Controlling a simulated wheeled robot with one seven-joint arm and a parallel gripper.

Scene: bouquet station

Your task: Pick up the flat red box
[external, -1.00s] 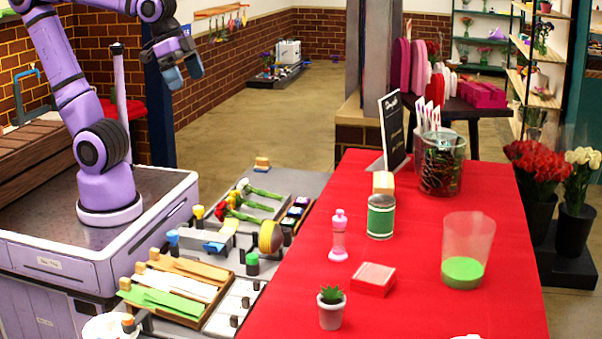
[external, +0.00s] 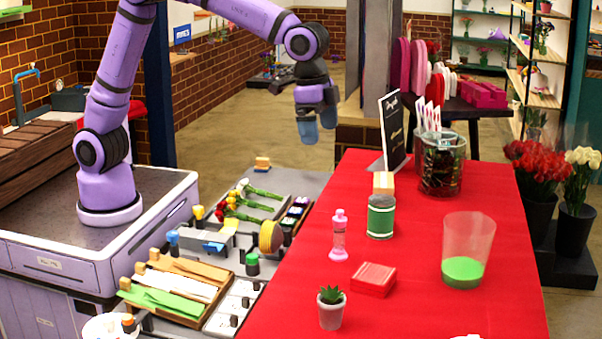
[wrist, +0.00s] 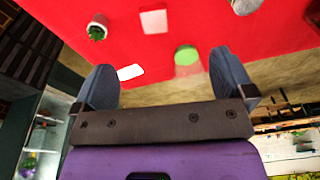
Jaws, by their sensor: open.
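The flat red box (external: 373,279) lies on the red-covered table (external: 430,310), between the pink bottle and the clear cup. In the wrist view the box (wrist: 154,21) shows as a paler red square near the top, beyond the fingertips. My gripper (external: 318,128) is in the air at the table's far left edge, well above and away from the box. In the wrist view its two fingers (wrist: 166,80) are wide apart with nothing between them.
Around the box stand a small potted plant (external: 331,309), a pink bottle (external: 338,236), a green-labelled can (external: 381,216) and a clear cup with green contents (external: 466,255). A chalkboard sign (external: 393,130) and a glass jar (external: 441,165) stand at the back.

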